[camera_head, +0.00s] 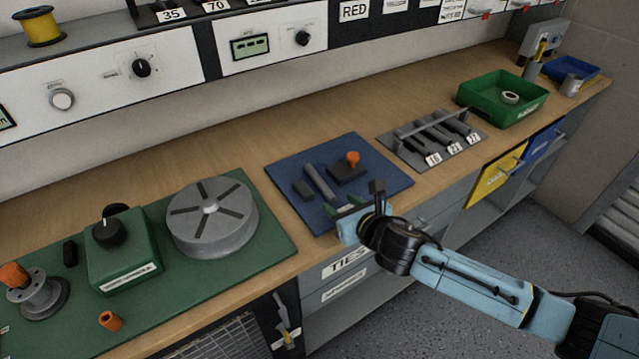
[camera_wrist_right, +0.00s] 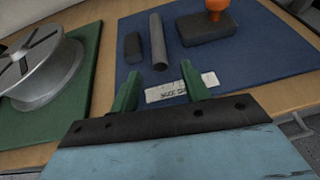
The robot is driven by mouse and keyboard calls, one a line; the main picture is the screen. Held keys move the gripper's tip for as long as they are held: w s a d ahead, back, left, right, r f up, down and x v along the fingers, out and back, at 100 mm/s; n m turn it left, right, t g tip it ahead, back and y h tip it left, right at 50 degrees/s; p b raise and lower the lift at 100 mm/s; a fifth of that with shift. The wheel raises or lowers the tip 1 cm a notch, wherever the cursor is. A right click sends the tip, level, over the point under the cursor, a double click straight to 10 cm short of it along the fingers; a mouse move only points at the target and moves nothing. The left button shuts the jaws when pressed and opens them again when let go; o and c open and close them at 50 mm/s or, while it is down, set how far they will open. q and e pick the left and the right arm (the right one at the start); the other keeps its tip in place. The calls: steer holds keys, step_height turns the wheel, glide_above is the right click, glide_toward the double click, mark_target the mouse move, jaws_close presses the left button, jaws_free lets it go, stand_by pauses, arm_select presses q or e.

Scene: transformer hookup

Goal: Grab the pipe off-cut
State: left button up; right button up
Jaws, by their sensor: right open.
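The pipe off-cut looks to be the grey cylinder (camera_head: 320,182) lying on the blue mat (camera_head: 372,160); it also shows in the right wrist view (camera_wrist_right: 158,42), beyond the fingertips. My right gripper (camera_head: 347,207) is over the front edge of the mat. In the right wrist view its two green fingers (camera_wrist_right: 160,82) are apart with nothing between them. The pipe lies ahead of the fingers, apart from them. My left gripper is not in view.
A dark block (camera_wrist_right: 133,46) lies left of the pipe, and a dark block with an orange knob (camera_wrist_right: 208,28) lies right. A white label (camera_wrist_right: 182,88) is on the mat near the fingers. A grey reel (camera_head: 212,215) stands left; a green tray (camera_head: 478,98) is far right.

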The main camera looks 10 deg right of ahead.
mark_target(333, 198)
steer(key=x, duration=0.4)
steer(key=shift+w+b, duration=0.1)
steer(key=shift+b, duration=0.25)
steer(key=shift+c, duration=0.3)
jaws_close()
